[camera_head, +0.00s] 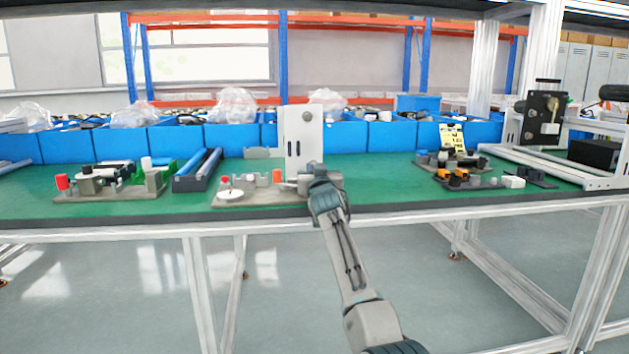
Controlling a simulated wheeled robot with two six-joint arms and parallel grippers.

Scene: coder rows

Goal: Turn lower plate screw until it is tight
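A tall white upright plate (302,138) stands on a grey base (262,198) on the green bench. A round screw head (307,115) shows near the plate's top, with dark slots below it. My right gripper (317,172) comes up from the lower right and is at the plate's lower right side. Its wrist and fingers cover that area, so the lower plate screw is hidden. I cannot tell whether the gripper touches or grips anything there. My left gripper is not in view.
The green bench top (370,187) is clear just right of my arm. A fixture with red and green parts (108,180) and a dark blue-railed block (197,170) stand left. More small fixtures (455,172) stand right. Blue bins (230,137) line the back.

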